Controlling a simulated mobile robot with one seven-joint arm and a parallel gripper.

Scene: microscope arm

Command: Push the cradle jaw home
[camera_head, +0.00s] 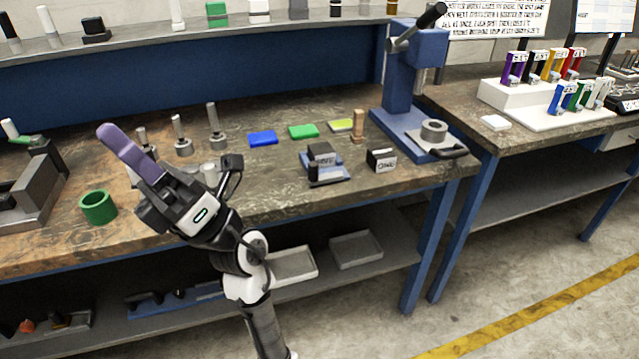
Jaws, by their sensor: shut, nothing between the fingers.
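A small fixture (325,168) with a blue-grey base and dark upright blocks stands near the bench's front edge, right of the middle. It looks like the cradle, with a dark jaw block (321,153) at its back. A gap seems to show between the blocks, but its size is unclear. My gripper (148,186) is shut and empty, over the left part of the bench, well left of the fixture and not touching it. A long purple piece (122,147) extends up-left from its front; I cannot tell whether it is part of the fingers.
A dark labelled block (381,160) stands right of the fixture, with a wooden peg (358,126) behind it. A blue press (405,90) stands further right. Blue (263,139) and green (303,131) pads lie behind. A green ring (98,207) is left of my gripper.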

